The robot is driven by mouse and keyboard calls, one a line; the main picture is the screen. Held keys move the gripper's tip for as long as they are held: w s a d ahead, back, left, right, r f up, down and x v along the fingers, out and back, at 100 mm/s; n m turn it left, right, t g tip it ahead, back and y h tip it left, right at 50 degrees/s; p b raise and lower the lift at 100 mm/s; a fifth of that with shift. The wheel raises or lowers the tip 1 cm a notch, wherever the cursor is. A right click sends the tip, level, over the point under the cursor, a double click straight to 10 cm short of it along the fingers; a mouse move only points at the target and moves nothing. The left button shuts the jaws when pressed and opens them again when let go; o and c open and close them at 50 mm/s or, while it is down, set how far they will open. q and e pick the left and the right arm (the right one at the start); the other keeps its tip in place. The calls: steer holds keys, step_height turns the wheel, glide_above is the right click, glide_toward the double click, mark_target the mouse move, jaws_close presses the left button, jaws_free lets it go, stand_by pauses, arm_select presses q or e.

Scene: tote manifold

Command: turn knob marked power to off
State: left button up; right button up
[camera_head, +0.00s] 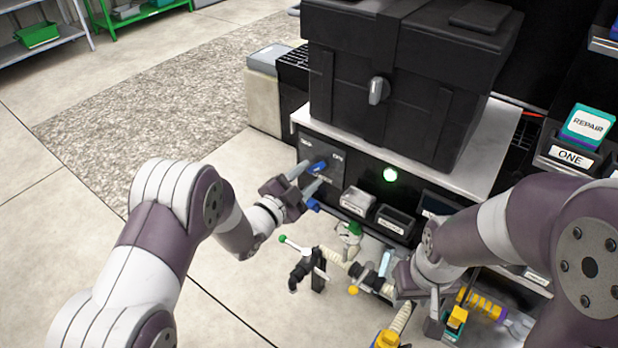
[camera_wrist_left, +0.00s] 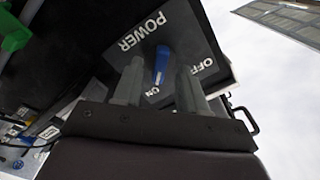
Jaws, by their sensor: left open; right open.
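The power knob (camera_head: 319,166) is a blue bar handle on a dark panel (camera_wrist_left: 192,40) at the left of the black bench unit. In the left wrist view the knob (camera_wrist_left: 162,66) stands between the two fingers, under the word POWER. OFF and ON are printed beside it, and the handle's lower end lies by ON. My left gripper (camera_head: 306,178) is open at the panel, its fingers on either side of the knob; contact cannot be told. My right gripper (camera_head: 420,312) is open, low at the right among pipe fittings.
A black case (camera_head: 400,75) sits on the white bench top (camera_head: 480,165) above the panel. Small bins (camera_head: 357,200) and a manifold with a green-tipped lever (camera_head: 296,243) lie below. Open floor is at the left.

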arm_select(q)
steer(key=shift+w+d, duration=0.4)
steer(key=shift+w, duration=0.15)
jaws_close()
steer(key=n+p, duration=0.1)
steer(key=n, duration=0.3)
steer(key=shift+r+n+p, duration=0.1)
steer(key=shift+n+p, duration=0.3)
steer(key=n+p, duration=0.1)
steer(key=n, duration=0.3)
steer(key=shift+n+p, duration=0.3)
steer(key=shift+p, duration=0.1)
steer(key=n+p, duration=0.1)
steer(key=n, duration=0.3)
steer(key=shift+s+n+p, duration=0.1)
steer(key=shift+n+p, duration=0.2)
steer(key=shift+p, duration=0.05)
steer(key=shift+d+n+p, duration=0.1)
steer(key=shift+n+p, duration=0.6)
steer(key=shift+n, duration=1.3)
